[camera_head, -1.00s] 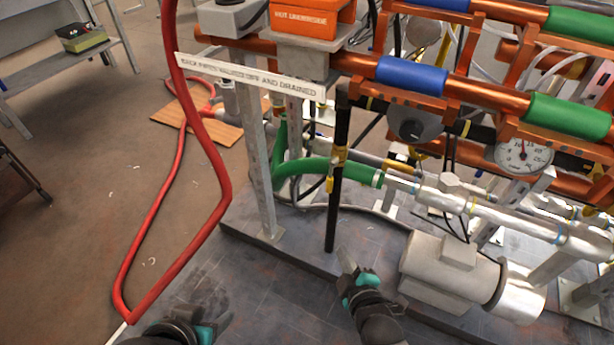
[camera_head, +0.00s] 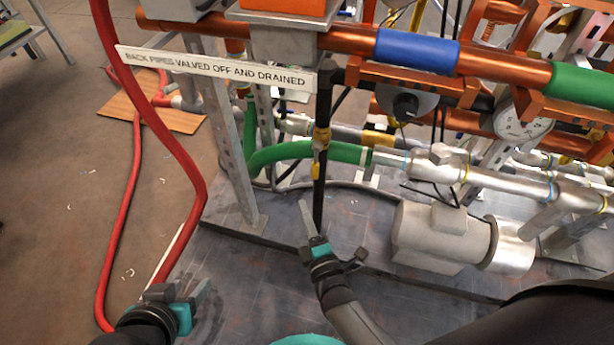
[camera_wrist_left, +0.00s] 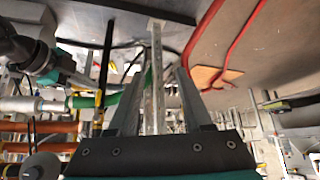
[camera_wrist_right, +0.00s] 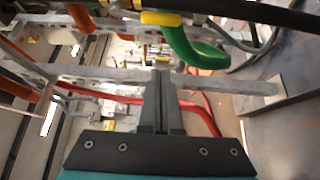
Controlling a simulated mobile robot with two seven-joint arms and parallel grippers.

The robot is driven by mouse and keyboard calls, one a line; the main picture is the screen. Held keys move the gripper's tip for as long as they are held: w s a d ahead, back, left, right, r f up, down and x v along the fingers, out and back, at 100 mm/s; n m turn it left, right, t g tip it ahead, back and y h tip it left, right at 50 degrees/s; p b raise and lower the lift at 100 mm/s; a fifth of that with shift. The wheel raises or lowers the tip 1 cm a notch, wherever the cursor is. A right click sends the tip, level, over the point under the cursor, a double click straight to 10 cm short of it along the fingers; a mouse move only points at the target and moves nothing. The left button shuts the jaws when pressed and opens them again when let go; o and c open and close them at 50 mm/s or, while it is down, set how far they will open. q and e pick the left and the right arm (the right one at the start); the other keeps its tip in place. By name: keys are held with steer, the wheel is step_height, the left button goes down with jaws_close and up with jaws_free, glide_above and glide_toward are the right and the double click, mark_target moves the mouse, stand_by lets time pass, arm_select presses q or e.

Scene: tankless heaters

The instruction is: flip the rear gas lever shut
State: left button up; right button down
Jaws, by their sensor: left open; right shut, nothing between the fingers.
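A yellow gas valve with a small lever (camera_head: 320,142) sits on the vertical black pipe (camera_head: 319,195) in the middle of the head view. Its exact lever angle is hard to tell. Another yellow fitting (camera_head: 376,138) shows behind it on a rear pipe; whether it carries a lever is unclear. My right gripper (camera_head: 304,205) is shut and empty, just left of the black pipe and below the valve, apart from the valve. In the right wrist view its fingers (camera_wrist_right: 161,75) are together. My left gripper (camera_head: 200,290) is low at the left, open and empty, as the left wrist view (camera_wrist_left: 157,75) shows.
A green hose (camera_head: 270,155) runs behind the black pipe. A grey metal post (camera_head: 233,160) stands left of it, and a red hose (camera_head: 190,165) hangs further left. A grey pump (camera_head: 440,235) is at right. A white sign (camera_head: 215,68) spans above. The dark platform in front is open.

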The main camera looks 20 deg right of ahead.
mark_target(316, 162)
arm_select(q)
steer(key=w+d+r+t+h+b, duration=0.2)
steer(key=d+r+t+h+b, duration=0.1)
steer(key=d+t, duration=0.5)
steer(key=shift+n+t+h+b, duration=0.3)
steer(key=shift+t+h+b, duration=0.1)
steer(key=shift+h+b, duration=0.55)
arm_select(e)
steer(key=w+d, duration=0.3)
steer(key=w, duration=0.5)
steer(key=shift+w+d, duration=0.35)
arm_select(q)
steer(key=shift+w+d+r, duration=0.1)
